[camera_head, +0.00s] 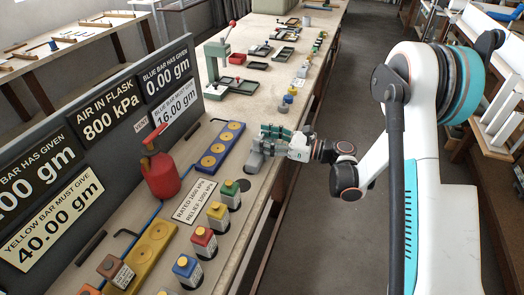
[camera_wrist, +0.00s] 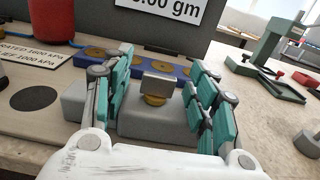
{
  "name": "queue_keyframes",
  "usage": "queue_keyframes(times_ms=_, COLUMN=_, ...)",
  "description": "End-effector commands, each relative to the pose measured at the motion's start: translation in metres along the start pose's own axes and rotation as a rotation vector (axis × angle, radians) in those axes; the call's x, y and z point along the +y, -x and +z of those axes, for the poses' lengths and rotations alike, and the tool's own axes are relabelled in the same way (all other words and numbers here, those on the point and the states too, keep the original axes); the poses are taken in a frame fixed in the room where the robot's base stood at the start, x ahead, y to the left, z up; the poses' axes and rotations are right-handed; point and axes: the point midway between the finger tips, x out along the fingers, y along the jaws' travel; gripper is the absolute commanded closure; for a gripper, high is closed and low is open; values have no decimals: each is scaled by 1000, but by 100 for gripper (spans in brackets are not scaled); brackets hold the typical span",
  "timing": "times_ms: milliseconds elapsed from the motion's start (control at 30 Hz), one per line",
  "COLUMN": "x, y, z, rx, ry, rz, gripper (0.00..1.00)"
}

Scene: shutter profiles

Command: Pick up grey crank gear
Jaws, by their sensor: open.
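My gripper (camera_wrist: 160,95) is open, its two teal-padded fingers on either side of a small grey block (camera_wrist: 157,82). The block stands on a gold round piece (camera_wrist: 154,99) atop a wider grey base (camera_wrist: 150,124). I see clear space between the block and both fingers. I cannot make out gear teeth or a crank, so I cannot tell if this is the grey crank gear. In the head view my gripper (camera_head: 275,140) is low over the bench, by a grey box (camera_head: 254,161); the fingers hide part of what is there.
A blue bar with gold discs (camera_head: 220,147) lies just behind, with a red flask (camera_head: 160,172) to its left. Green, yellow, red and blue topped blocks (camera_head: 217,212) line the bench front. A green press (camera_head: 216,56) stands farther along. Another grey piece (camera_wrist: 308,143) is at right.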

Motion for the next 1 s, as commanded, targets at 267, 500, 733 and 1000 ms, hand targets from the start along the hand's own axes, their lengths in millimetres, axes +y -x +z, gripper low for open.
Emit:
queue_keyframes(times_ms=267, x=0, y=-13, z=1, rx=0, ry=0, rz=-1, gripper=47)
queue_keyframes(times_ms=500, x=0, y=-13, z=1, rx=0, ry=0, rz=0, gripper=87)
queue_keyframes(times_ms=733, x=0, y=-13, z=1, rx=-1, ry=0, rz=0, gripper=100)
queue_keyframes(times_ms=1000, x=0, y=-13, z=4, rx=-1, ry=0, rz=0, gripper=100)
